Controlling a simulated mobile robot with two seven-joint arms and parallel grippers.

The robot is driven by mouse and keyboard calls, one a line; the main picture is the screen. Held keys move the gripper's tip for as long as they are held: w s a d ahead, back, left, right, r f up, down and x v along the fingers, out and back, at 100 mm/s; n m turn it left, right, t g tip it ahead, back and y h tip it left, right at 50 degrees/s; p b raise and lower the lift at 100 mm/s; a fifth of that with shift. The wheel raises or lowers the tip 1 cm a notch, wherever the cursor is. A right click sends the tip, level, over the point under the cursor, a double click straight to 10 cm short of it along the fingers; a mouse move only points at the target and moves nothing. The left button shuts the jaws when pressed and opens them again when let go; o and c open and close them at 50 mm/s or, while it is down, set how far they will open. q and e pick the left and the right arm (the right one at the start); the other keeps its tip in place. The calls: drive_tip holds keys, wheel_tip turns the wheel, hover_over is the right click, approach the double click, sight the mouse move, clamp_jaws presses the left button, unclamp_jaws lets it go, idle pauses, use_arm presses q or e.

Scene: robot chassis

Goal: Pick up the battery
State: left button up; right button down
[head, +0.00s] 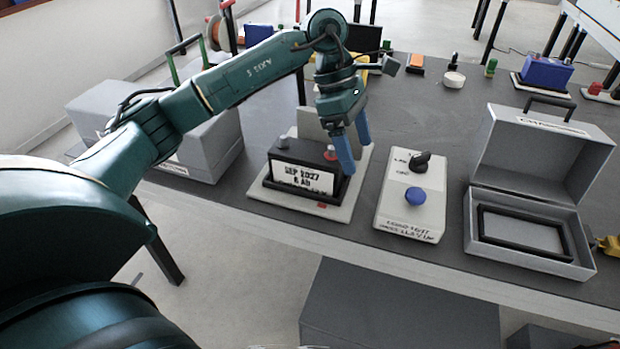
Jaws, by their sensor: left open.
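The battery (301,176) is a black block with a white label reading "SEP 2027" and terminals on top, one grey and one red. It sits upright on a light grey base plate (257,193) on the table. My left gripper (350,158) has blue fingers and points down at the battery's right end, beside the red terminal. It is open with nothing visible between the fingers. I cannot tell whether a finger touches the battery. My right gripper is not in view.
Right of the battery is a light box with a black knob and blue button (412,197). Further right is an open grey case (476,222). A closed grey case (215,150) stands left, under my left arm. The dark table (455,105) has free room behind the button box.

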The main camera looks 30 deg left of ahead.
sight(308, 150)
use_arm(q)
drive_tip(key=w+a+r+y+b, duration=0.1)
drive_tip(key=a+r+y, duration=0.35)
drive_tip(key=a, duration=0.65)
drive_tip(key=shift+t, duration=0.3)
drive_tip(key=f, duration=0.2)
drive_tip(key=f+b, duration=0.1)
drive_tip(key=f, duration=0.5)
drive_tip(key=shift+w+d, duration=0.1)
drive_tip(key=shift+d, duration=0.15)
drive_tip(key=shift+s+f+b, duration=0.15)
drive_tip(key=shift+f, duration=1.25)
drive_tip(key=shift+s+f+b, duration=0.1)
drive_tip(key=shift+f+b, duration=0.05)
drive_tip(key=shift+f, duration=1.2)
drive_tip(key=shift+c, duration=0.4)
clamp_jaws()
drive_tip(key=shift+w+r, duration=0.1)
drive_tip(key=shift+r, duration=0.1)
